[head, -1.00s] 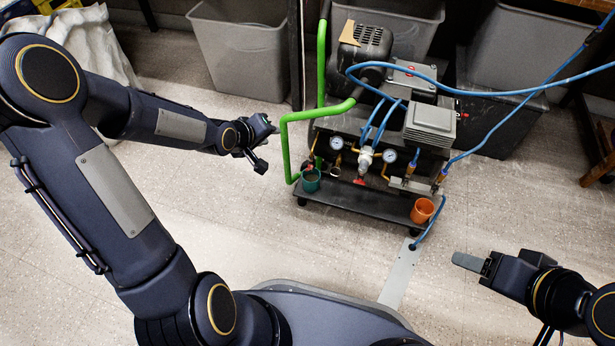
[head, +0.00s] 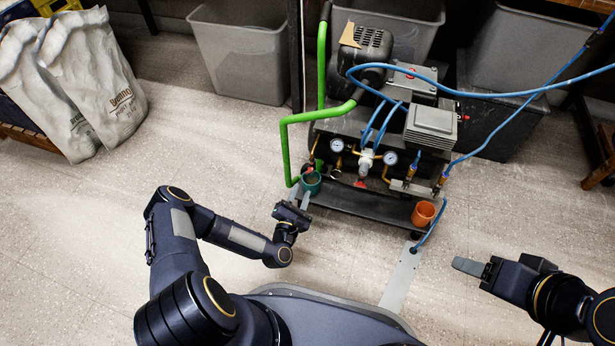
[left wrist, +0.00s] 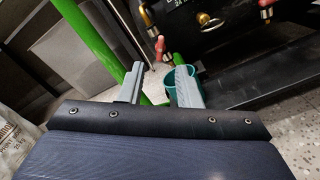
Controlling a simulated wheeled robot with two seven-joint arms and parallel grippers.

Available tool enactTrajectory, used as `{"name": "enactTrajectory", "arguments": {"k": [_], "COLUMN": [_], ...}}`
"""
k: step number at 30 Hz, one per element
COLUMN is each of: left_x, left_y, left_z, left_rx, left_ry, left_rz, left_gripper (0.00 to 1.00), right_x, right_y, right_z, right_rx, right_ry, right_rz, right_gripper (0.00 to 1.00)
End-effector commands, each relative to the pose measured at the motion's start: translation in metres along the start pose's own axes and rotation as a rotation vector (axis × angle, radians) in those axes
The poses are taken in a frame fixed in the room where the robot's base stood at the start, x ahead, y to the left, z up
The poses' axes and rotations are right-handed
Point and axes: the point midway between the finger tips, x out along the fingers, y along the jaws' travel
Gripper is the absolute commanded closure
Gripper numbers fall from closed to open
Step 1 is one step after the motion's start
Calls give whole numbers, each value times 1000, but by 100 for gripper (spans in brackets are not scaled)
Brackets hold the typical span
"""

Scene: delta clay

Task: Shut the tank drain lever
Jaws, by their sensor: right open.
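The compressor tank (head: 335,131) is dark and mostly hidden under its pump and hoses. A small red lever (head: 309,169) shows at its lower left, above a teal cup (head: 311,187). In the left wrist view a red handle (left wrist: 160,47) hangs just beyond my fingers, and another red handle (left wrist: 267,13) is further right. I cannot tell for certain which is the drain lever, or its setting. My left gripper (head: 297,203) is open and empty, just in front of the teal cup; its fingers (left wrist: 158,84) are apart. My right gripper (head: 470,267) is open and empty, lower right.
A green pipe (head: 284,145) stands close to the left of the tank. An orange cup (head: 422,213) is at the right front of the dark base. Blue hoses (head: 490,94) cross above. Grey bins (head: 240,52) are behind. The floor at left is clear, with sacks (head: 85,85) further back.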

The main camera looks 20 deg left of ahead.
Motion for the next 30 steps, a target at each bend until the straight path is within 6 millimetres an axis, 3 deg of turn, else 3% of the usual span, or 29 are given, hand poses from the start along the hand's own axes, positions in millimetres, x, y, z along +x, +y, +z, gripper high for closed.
{"name": "enactTrajectory", "arguments": {"k": [13, 25, 30], "left_x": [64, 74, 73], "left_y": [-2, 0, -1], "left_z": [-1, 0, 0], "left_rx": [1, 0, 0], "left_ry": [-2, 0, 0], "left_rz": [0, -2, -2], "left_gripper": [69, 69, 92], "right_x": [19, 20, 20], "right_y": [9, 9, 9], "right_z": [10, 10, 10], "right_rx": [0, 0, 0], "right_ry": [0, 0, 0], "right_rz": [0, 0, 0], "right_gripper": [42, 42, 42]}}
